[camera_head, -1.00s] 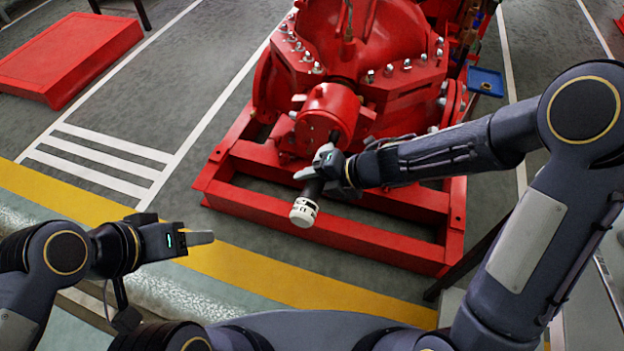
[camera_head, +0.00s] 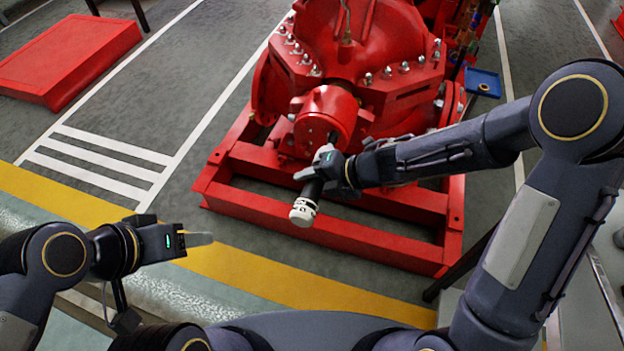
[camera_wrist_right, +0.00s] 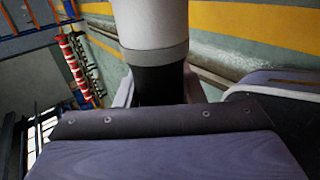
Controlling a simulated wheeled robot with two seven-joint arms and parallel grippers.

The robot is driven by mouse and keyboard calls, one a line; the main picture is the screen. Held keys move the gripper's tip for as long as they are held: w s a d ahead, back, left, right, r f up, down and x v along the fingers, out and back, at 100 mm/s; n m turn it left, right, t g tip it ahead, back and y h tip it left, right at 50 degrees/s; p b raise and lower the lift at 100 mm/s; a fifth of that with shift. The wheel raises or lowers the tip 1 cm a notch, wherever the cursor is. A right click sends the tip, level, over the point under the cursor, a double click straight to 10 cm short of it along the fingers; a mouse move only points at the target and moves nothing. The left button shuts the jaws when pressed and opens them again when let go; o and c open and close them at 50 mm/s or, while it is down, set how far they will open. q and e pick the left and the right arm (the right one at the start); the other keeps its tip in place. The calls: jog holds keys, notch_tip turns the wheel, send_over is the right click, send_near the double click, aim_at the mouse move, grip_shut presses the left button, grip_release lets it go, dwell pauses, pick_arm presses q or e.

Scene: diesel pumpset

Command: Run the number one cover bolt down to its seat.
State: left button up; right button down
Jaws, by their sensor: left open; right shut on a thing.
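My right gripper (camera_head: 319,174) is shut on a hand tool (camera_head: 303,214) with a black body and a white end with dark marks. It holds the tool in front of the red pump (camera_head: 375,85), with the white end low and toward me. In the right wrist view, the tool's white and black barrel (camera_wrist_right: 150,30) stands between the fingers. The tool's far end shows no clear contact with a bolt. Several silvery cover bolts (camera_head: 387,72) line the pump's flange; I cannot tell which is number one. My left gripper (camera_head: 200,240) is open and empty at lower left.
A red base frame (camera_head: 290,212) carries the pump. The bearing housing (camera_head: 325,115) juts toward me just behind the right gripper. A blue tray (camera_head: 482,82) is on the right. A red platform (camera_head: 70,60) stands far left. The striped floor between is clear.

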jog(key=shift+w+d+r+p, duration=0.1)
jog(key=shift+w+d+p, duration=0.05)
jog(key=shift+w+p, duration=0.3)
dwell(2.1)
dwell(0.4)
